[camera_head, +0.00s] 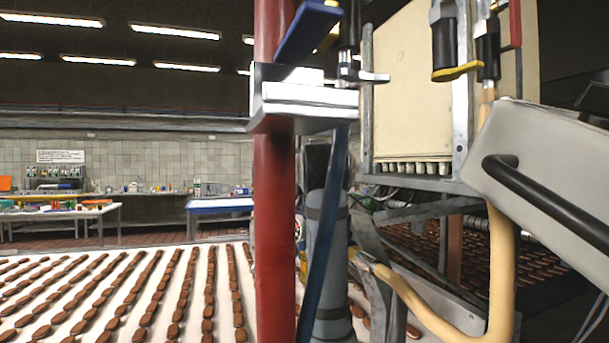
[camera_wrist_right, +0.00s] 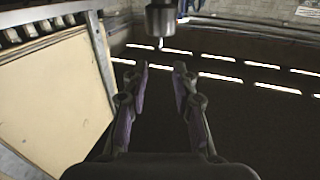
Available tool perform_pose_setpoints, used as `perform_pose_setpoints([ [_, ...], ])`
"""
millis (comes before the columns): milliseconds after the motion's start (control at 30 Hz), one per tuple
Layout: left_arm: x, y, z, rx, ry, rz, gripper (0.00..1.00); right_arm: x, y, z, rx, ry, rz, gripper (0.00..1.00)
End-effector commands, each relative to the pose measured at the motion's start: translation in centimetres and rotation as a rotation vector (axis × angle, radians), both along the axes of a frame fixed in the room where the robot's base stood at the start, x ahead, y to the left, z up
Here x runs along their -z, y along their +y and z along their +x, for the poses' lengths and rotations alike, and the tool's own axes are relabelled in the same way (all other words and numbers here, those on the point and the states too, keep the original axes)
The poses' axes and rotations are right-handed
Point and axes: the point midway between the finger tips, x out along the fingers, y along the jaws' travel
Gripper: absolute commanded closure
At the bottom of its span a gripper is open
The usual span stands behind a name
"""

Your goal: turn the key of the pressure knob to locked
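My right gripper (camera_wrist_right: 162,78) shows in the right wrist view. Its two fingers are apart with nothing between them. A grey metal cylinder with a small bright tip (camera_wrist_right: 161,22) is at the top of that view, in line with the gap and apart from the fingertips. I cannot tell whether it belongs to the pressure knob. No key can be made out in either view. I cannot identify a gripper in the head view.
A red post (camera_head: 274,220) stands in the middle of the head view, with a white bracket (camera_head: 305,103) on it. A cream panel (camera_head: 412,85), a beige pipe (camera_head: 501,270) and a grey box with a black handle (camera_head: 535,160) crowd the right. Rows of brown biscuits cover the belt (camera_head: 215,318).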

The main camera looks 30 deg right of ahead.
Motion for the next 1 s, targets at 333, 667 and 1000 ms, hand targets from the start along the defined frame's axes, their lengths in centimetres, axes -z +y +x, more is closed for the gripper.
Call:
perform_pose_setpoints([
  [333, -1.9, 0.0, -3.8, -0.002, 0.054, 0.0, 0.31, -0.2, -2.9, 5.0, 0.0, 0.009, -0.001, 0.73],
  [667, -3.5, -0.1, -0.2, 0.0, 0.001, -0.001, 0.31, -0.1, -5.1, 9.0, -0.003, 0.003, -0.001, 0.73],
  [1000, -3.3, -0.1, -2.0, -0.001, 0.028, 0.0, 0.31, 0.1, -5.2, 9.2, -0.003, 0.003, -0.001, 0.79],
])
